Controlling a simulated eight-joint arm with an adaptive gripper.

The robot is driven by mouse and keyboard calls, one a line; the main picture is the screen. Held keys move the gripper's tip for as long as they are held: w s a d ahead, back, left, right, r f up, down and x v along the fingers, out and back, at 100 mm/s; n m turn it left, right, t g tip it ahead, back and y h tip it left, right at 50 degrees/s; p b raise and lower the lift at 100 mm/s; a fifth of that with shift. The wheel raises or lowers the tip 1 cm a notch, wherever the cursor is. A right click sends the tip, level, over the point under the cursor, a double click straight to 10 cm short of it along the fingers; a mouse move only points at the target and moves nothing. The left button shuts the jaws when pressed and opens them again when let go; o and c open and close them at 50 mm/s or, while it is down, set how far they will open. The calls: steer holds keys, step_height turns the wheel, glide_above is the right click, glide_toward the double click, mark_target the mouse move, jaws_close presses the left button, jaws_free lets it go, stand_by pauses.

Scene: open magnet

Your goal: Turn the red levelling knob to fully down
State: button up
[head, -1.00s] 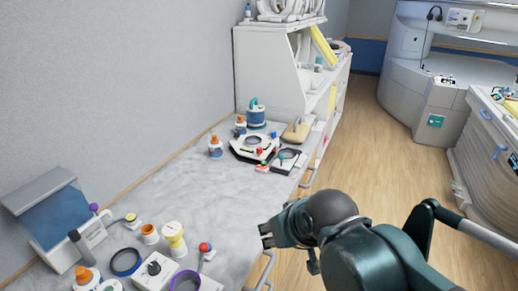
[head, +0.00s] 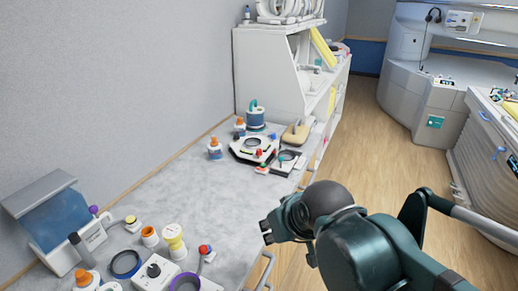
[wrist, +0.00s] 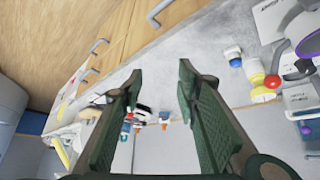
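A black-and-white levelling device (head: 240,155) with a round centre stands on the far part of the counter in the head view. A small red knob (head: 259,152) shows on its near right side; which way it is turned is too small to tell. In the wrist view my gripper (wrist: 160,72) is open and empty, with the device (wrist: 142,112) small and partly hidden beyond the fingers.
Several jars, rings and a red-balled item (head: 205,249) crowd the near counter. The middle counter (head: 185,190) is clear.

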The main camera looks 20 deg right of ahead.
steer(key=w+d+r+n+g+p, duration=0.2)
steer(key=w+r+n+p, duration=0.3)
steer(key=w, duration=0.8)
steer(key=w+d+r+n+g+p, duration=0.1)
steer(key=w+d+r+n+p, duration=0.25)
steer(key=w+r, duration=0.65)
steer(key=n+g+p, duration=0.4)
steer(key=n+p, duration=0.5)
steer(key=n, duration=0.2)
glide_above(259, 150)
steer(key=shift+s+f, duration=0.15)
steer(key=shift+f, duration=7.2)
steer(key=shift+f, duration=0.1)
steer(key=shift+f+p, duration=0.35)
steer(key=shift+f, duration=3.45)
